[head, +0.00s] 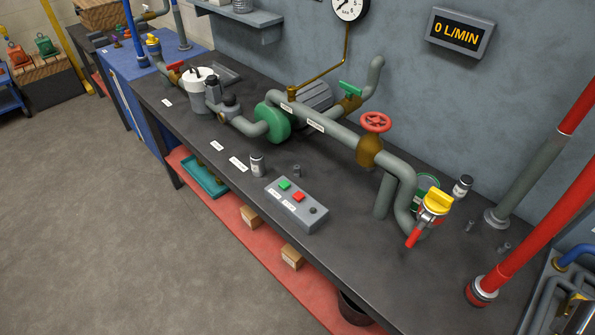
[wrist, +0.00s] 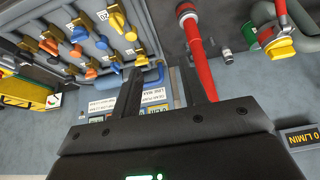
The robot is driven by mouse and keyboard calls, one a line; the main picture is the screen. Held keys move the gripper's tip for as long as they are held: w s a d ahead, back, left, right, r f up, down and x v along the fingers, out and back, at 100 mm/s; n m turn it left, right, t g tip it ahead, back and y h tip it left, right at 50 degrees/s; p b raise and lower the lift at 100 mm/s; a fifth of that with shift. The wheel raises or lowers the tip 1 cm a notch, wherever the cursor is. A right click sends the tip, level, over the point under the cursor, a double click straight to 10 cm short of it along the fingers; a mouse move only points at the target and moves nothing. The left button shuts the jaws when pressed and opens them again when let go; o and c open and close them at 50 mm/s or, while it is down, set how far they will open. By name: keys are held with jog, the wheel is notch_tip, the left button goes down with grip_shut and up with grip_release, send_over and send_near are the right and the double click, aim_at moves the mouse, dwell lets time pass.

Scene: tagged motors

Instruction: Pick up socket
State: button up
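Small dark grey cylinders that look like sockets stand on the dark workbench (head: 335,240) in the head view. One small cylinder (head: 297,171) is behind the push-button box, and two more, a left one (head: 472,224) and a right one (head: 504,247), are near the red pipe. They are too small to tell which is a socket. In the wrist view, my gripper (wrist: 160,88) has its two dark fingers apart with nothing held between them. It is over the area by the red pipe and valve panel, touching nothing that I can see.
A grey button box (head: 297,205), a labelled canister (head: 257,165) and pipework with a red handwheel (head: 375,122) stand on the bench. A red pipe (head: 535,230) rises at right. A valve panel (wrist: 85,40) fills the wrist view's upper left.

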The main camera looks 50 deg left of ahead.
jog(key=shift+o, duration=0.9)
